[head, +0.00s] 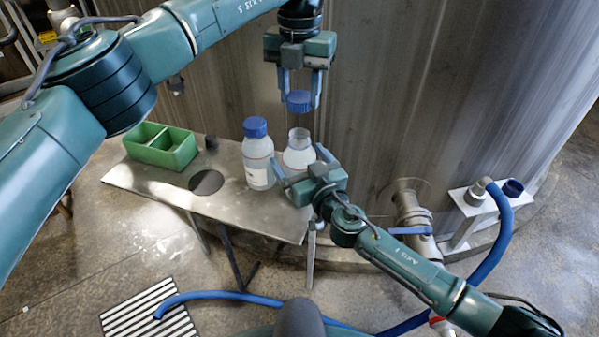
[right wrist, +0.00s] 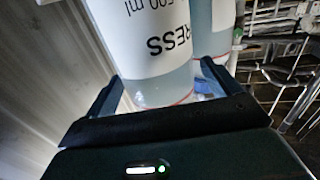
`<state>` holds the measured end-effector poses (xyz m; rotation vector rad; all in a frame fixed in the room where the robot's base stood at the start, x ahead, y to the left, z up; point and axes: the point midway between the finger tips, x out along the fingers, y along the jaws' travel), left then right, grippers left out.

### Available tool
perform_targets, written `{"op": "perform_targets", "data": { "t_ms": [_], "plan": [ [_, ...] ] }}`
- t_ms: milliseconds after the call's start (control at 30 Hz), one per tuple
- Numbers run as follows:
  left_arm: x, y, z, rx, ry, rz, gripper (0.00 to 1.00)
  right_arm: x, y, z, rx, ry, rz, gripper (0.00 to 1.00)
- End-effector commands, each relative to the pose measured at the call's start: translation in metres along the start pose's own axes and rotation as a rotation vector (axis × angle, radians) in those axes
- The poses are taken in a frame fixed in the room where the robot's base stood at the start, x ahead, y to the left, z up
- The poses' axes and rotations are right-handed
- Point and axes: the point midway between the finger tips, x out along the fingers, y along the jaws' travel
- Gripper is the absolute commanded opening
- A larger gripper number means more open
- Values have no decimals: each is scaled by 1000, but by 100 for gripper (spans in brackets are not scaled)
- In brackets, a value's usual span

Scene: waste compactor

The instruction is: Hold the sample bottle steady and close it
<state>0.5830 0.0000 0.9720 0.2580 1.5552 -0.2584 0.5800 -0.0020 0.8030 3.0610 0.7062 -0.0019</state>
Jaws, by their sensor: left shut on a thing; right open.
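A blue screw cap (head: 298,101) is held between the fingers of my left gripper (head: 299,92), which is shut on it above an open bottle. The open bottle (head: 299,148) is clear with a white label and stands upright on the metal table; its bare neck shows, with a gap below the cap. My right gripper (head: 302,165) is open, with its fingers on either side of the open bottle's lower part. In the right wrist view the labelled bottle (right wrist: 155,50) stands between the spread fingers (right wrist: 163,90). Finger contact with it cannot be told.
A second bottle with a blue cap (head: 257,155) stands close to the left of the open one. A green divided tray (head: 160,146) sits at the table's (head: 150,180) left end. A large metal tank wall (head: 400,90) rises behind. A blue hose (head: 494,240) runs at the right.

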Motion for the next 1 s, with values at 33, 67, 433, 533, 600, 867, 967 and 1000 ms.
{"op": "perform_targets", "data": {
  "t_ms": [33, 67, 433, 533, 600, 867, 967, 1000],
  "plan": [
    [0, 0, 0, 0, 0, 0, 21, 2, 0, 0, -1, 0, -1, 90],
    [0, 0, 0, 0, 0, 0, 21, 3, 0, 0, -1, 0, -1, 90],
    [0, 0, 0, 0, 0, 0, 21, 4, 0, 0, 0, 0, -1, 83],
    [0, 0, 0, 0, 0, 0, 21, 4, 0, 0, 0, 0, -1, 75],
    [0, 0, 0, 0, 0, 0, 21, 4, 0, 0, 0, 0, -1, 69],
    [0, 0, 0, 0, 0, 0, 21, 4, 0, 0, 0, -1, -1, 48],
    [0, 0, 0, 0, 0, 0, 21, 3, 0, 0, 0, -1, -1, 40],
    [0, 0, 0, 0, 0, 0, 21, 3, 0, 0, 0, -1, -1, 36]
  ]
}}
